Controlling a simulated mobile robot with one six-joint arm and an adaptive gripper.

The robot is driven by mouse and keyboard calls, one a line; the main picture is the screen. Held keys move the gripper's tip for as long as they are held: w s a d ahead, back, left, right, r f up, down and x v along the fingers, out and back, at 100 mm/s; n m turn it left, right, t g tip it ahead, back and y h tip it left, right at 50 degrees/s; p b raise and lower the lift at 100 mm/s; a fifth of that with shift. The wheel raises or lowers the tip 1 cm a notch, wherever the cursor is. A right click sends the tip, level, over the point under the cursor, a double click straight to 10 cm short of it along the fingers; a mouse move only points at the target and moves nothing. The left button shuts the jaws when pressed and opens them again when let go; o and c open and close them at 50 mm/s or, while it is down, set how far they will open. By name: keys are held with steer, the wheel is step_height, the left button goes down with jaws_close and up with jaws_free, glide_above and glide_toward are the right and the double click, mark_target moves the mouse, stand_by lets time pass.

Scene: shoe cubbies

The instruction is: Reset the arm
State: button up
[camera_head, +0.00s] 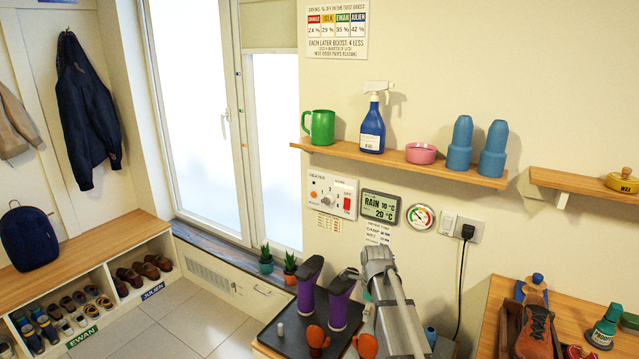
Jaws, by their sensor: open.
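My grey arm (398,315) rises from the bottom of the head view, with its rounded joint at the top, just right of the purple boots. I cannot make out my gripper or its fingertips. The arm covers part of the dark tray (275,333) and of the surface behind it. Two purple boots (308,284) with dark soles stand upside down on the tray.
A wall shelf (400,163) above holds a green mug (320,127), a spray bottle (372,125), a pink bowl (420,153) and blue cups (459,145). A wooden table (590,300) with a brown shoe (535,330) is at right. Floor (190,325) at left is clear.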

steer(key=s+r+n+p, duration=0.3)
steer(key=s+n, duration=0.6)
steer(key=n, duration=0.3)
steer(key=s+r+n+p, duration=0.4)
steer(key=s+n, duration=0.5)
steer(key=n, duration=0.3)
steer(key=shift+a+r, duration=0.15)
steer(key=shift+r, duration=0.2)
stand_by(0.7)
